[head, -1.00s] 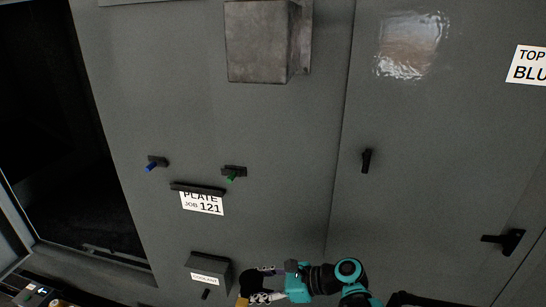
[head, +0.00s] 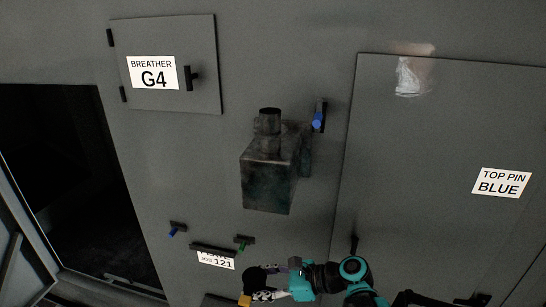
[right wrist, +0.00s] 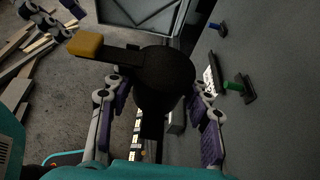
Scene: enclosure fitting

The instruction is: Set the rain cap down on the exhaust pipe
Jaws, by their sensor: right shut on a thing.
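The rain cap is a black round cap (right wrist: 165,78) with a flat arm ending in a yellow block (right wrist: 85,44). My right gripper (right wrist: 158,118) is shut on it, with one finger on each side of its body. In the head view the cap (head: 254,280) shows at the bottom, in my right gripper (head: 272,283). The exhaust pipe (head: 268,122) is a short dark upright stub on top of a weathered metal box (head: 268,178) on the grey wall. The cap is well below the pipe and apart from it.
A blue-handled pin (head: 318,118) sticks out right of the pipe. Blue (head: 175,230) and green (head: 243,242) pins and a job plate (head: 216,260) sit below the box. A breather door (head: 165,65) is upper left; a dark opening (head: 75,180) is at left.

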